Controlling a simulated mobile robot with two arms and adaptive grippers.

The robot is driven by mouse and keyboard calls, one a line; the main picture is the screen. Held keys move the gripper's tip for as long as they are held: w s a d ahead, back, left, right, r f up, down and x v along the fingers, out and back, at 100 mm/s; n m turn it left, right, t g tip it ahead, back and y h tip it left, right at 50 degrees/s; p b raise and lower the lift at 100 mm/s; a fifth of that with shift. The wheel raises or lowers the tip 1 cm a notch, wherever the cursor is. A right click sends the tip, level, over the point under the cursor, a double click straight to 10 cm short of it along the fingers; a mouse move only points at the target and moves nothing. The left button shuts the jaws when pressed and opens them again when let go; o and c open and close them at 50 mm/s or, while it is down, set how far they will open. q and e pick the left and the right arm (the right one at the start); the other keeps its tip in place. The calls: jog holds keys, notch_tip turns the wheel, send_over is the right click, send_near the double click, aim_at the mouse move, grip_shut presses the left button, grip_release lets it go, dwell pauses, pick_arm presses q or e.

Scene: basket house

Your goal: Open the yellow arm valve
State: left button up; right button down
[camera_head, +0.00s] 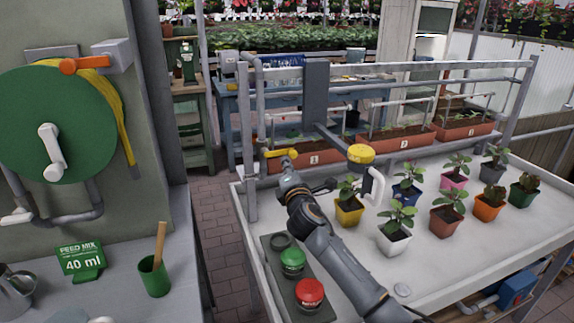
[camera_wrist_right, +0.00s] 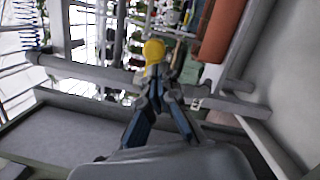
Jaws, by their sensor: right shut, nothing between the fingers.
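In the right wrist view, a yellow end of the lever (camera_wrist_right: 153,52) shows just beyond the fingertips (camera_wrist_right: 161,78). The fingers are together with nothing between them; whether they touch the lever I cannot tell. A round yellow head (camera_head: 361,152) is on the grey arm over the bench. My left gripper is not in view.
Several potted plants stand on the white bench (camera_head: 345,260) right of my arm. A panel with a green button (camera_head: 292,262) and a red button (camera_head: 310,294) is near its left edge. A green hose reel (camera_head: 60,125) is on the left wall. Long planters (camera_head: 405,140) stand behind.

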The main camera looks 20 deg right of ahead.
aim_at(286, 151)
jog(key=shift+r+n+p, duration=0.45)
jog(key=shift+n+p, duration=0.05)
jog(key=shift+n, duration=0.4)
notch_tip(286, 151, up, 3)
jog(key=n+y+p, duration=0.1)
jog(key=n+p, duration=0.1)
jog(key=n, duration=0.2)
jog(key=n+t+y+p, duration=0.1)
jog(key=n+p, duration=0.2)
jog(key=n, duration=0.1)
jog(key=shift+a+r+n, duration=0.15)
jog(key=shift+n, duration=0.25)
jog(key=a+n+y+p, duration=0.1)
jog(key=n+p, duration=0.1)
jog(key=n, duration=0.1)
jog(key=r+n+y+p, duration=0.1)
jog(key=n+p, duration=0.1)
jog(key=n, duration=0.1)
jog(key=a+n+p, duration=0.1)
jog(key=n, duration=0.3)
jog(key=shift+a+r+y+p, duration=0.35)
jog(key=shift+y+p, duration=0.05)
jog(key=shift+f, duration=0.1)
